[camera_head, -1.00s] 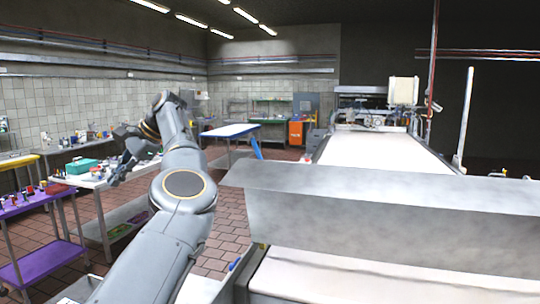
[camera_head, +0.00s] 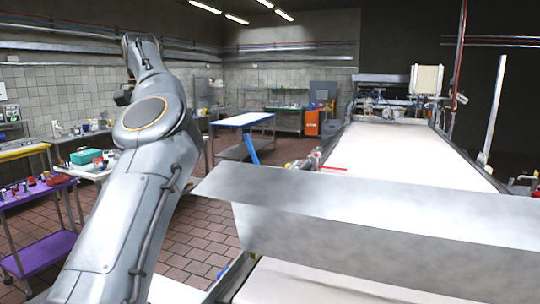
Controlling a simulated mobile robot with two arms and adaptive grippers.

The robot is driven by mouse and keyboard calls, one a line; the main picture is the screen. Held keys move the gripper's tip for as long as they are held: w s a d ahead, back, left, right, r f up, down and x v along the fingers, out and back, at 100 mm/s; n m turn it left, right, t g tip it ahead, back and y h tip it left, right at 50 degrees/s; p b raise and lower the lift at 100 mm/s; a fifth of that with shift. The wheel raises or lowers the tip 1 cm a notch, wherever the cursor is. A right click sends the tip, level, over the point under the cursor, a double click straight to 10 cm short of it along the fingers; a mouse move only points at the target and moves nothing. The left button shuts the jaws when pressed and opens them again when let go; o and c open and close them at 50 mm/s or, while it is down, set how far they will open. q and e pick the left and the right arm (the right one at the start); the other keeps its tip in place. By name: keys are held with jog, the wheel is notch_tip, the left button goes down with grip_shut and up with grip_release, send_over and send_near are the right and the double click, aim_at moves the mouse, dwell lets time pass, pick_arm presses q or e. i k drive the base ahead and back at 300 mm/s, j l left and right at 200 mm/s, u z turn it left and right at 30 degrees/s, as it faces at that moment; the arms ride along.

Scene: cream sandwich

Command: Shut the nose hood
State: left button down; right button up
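The nose hood (camera_head: 390,205) is a bent grey metal sheet across the near part of the long white conveyor. Its upper face slants and a second face drops below it. White belt (camera_head: 330,285) shows in front of and below it, and more belt shows behind. My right gripper is not in view.
A purple cart (camera_head: 40,250) and a table with a green box (camera_head: 86,156) stand at the left. A blue-edged table (camera_head: 243,119) and an orange bin (camera_head: 312,122) stand farther back. Open brick floor (camera_head: 200,225) lies between my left arm and the conveyor.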

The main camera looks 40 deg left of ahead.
aim_at(482, 248)
jog(key=i, duration=1.3)
